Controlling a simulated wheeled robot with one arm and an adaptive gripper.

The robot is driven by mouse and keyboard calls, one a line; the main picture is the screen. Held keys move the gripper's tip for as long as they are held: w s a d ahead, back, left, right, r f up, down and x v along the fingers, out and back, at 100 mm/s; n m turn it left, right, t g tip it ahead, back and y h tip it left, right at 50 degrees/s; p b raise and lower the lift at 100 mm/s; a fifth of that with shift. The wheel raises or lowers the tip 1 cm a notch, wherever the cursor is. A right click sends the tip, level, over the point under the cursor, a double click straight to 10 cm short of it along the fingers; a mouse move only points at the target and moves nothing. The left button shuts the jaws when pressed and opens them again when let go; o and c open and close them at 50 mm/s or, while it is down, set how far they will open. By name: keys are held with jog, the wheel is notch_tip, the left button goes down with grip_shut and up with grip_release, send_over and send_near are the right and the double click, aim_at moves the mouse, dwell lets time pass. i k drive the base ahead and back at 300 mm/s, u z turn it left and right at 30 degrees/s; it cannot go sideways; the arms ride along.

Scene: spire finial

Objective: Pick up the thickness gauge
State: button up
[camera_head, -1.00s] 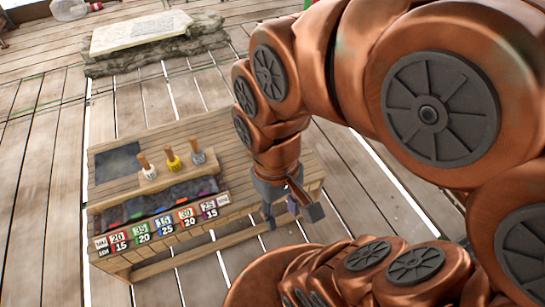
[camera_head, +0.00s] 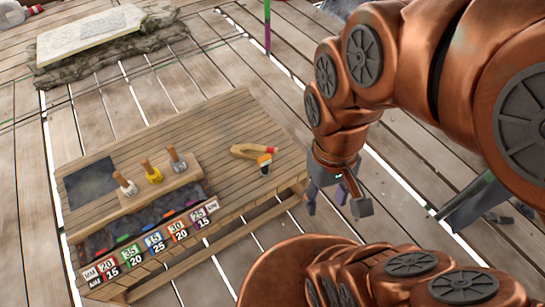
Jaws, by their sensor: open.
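Two small tools lie close together at the right end of the wooden bench (camera_head: 225,125). One is a tan, wood-like tool with a red tip (camera_head: 252,151). The other is a short piece with orange, white and dark parts (camera_head: 265,163). Either may be the thickness gauge; I cannot tell which at this size. My gripper (camera_head: 338,202) points down, to the right of the bench's right end and apart from both tools. Its dark fingers are open. A small purple patch shows between them; I cannot tell what it is.
Three wooden-handled tools with white, yellow and grey lower parts (camera_head: 153,175) stand in a wooden block on the bench. A row of numbered colored labels (camera_head: 155,242) lines its front edge. A stone slab (camera_head: 90,33) lies behind. Plank floor surrounds the bench.

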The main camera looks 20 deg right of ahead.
aim_at(263, 162)
jog(key=u, duration=4)
jog(key=k, duration=1.15)
jog(key=z, duration=1.65)
